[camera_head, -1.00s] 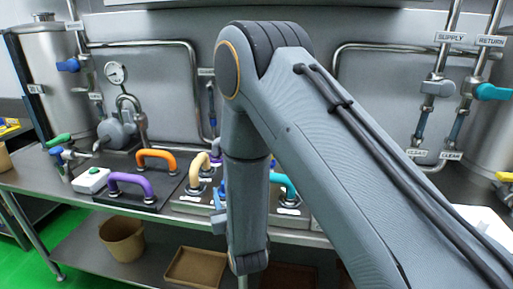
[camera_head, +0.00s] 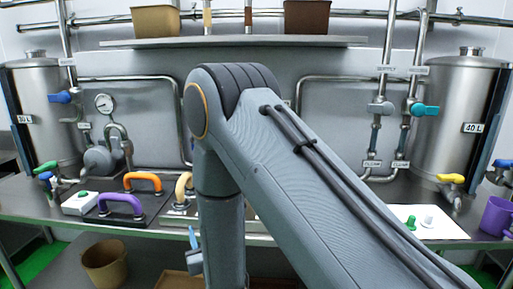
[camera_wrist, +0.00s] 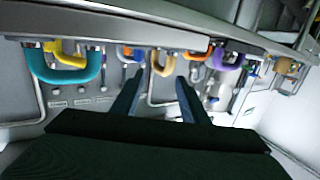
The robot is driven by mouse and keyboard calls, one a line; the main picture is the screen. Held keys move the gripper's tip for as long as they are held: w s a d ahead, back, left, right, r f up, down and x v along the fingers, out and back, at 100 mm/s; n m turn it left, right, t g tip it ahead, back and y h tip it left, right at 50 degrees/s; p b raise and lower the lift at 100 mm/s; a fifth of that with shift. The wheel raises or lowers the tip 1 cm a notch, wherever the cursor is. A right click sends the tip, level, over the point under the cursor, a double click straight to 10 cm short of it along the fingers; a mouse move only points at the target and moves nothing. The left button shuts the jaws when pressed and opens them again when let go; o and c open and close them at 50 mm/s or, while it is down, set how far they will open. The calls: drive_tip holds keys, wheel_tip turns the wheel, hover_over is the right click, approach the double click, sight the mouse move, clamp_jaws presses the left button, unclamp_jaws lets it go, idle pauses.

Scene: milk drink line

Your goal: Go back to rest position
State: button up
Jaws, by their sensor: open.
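My gripper (camera_wrist: 157,98) shows in the wrist view with its two blue-grey fingers apart and nothing between them. The wrist view shows the bench tilted, with a teal handle (camera_wrist: 66,70), a cream handle (camera_wrist: 163,63), an orange handle (camera_wrist: 195,56) and a purple handle (camera_wrist: 226,58) beyond the fingertips. The fingers appear apart from all of them.
The steel bench (camera_head: 30,205) carries an orange handle (camera_head: 143,181), a purple handle (camera_head: 121,203) and a white button box (camera_head: 80,203). A white sheet (camera_head: 450,229) and a purple mug (camera_head: 496,215) are at the right. A brown bin (camera_head: 106,263) sits below. Steel tanks stand both sides.

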drive_tip(key=d+r+m+g+h, duration=0.15)
drive_tip(key=d+g+h, duration=0.4)
drive_tip(key=d, duration=1.15)
drive_tip(key=s+d+r+m+g+h, duration=0.1)
drive_tip(key=s+d+r+m+g, duration=0.2)
drive_tip(key=s+d+g, duration=0.6)
drive_tip(key=s+d, duration=1)
drive_tip(key=s, duration=0.2)
drive_tip(key=shift+r, duration=0.35)
drive_tip(key=shift+h, duration=0.25)
